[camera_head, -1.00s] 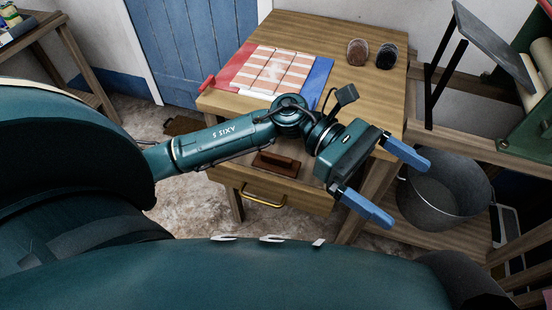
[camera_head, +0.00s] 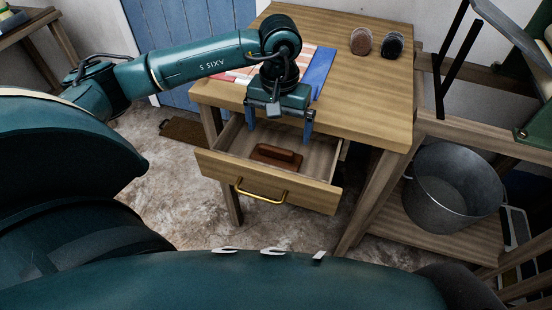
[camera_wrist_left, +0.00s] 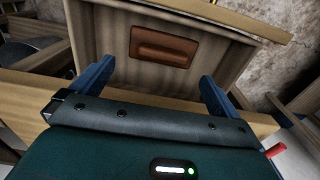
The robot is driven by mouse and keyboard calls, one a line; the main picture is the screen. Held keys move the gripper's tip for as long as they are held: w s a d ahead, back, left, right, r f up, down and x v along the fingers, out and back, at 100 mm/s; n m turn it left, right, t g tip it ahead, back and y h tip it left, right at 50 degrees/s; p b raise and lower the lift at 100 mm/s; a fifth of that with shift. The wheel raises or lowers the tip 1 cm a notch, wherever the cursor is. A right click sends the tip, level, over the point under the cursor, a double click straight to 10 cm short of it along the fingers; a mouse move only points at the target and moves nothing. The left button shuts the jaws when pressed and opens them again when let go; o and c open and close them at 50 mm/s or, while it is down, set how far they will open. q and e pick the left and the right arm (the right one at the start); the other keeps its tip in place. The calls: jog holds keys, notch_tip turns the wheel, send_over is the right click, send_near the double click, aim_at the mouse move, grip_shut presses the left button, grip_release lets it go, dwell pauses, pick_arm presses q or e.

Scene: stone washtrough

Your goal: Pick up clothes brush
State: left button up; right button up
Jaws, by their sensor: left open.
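The clothes brush (camera_head: 276,155), a brown wooden block with a raised grip, lies in the open drawer (camera_head: 270,193) of the wooden table. It also shows in the left wrist view (camera_wrist_left: 163,46), lying flat on the drawer floor beyond my fingertips. My left gripper (camera_head: 279,132) is open and empty, pointing down near the table's front edge, above and behind the brush. Its two blue fingers are apart and do not touch the brush. My right gripper is not in view.
On the tabletop (camera_head: 370,95) lie a red, white and blue cloth (camera_head: 321,70) and two rounded objects, one brown (camera_head: 361,41) and one dark (camera_head: 392,45). A metal bucket (camera_head: 452,188) stands on a low shelf at the right. The floor before the drawer is clear.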

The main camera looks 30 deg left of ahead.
aim_at(276, 148)
pick_arm(q)
jog(key=shift+a+f, duration=0.15)
jog(key=shift+f, duration=1.4)
jog(key=shift+a+f, duration=0.1)
jog(key=shift+f, duration=1.45)
jog(key=shift+c, duration=0.2)
jog(key=c, duration=1.3)
jog(key=shift+r, duration=0.1)
notch_tip(276, 148, up, 10)
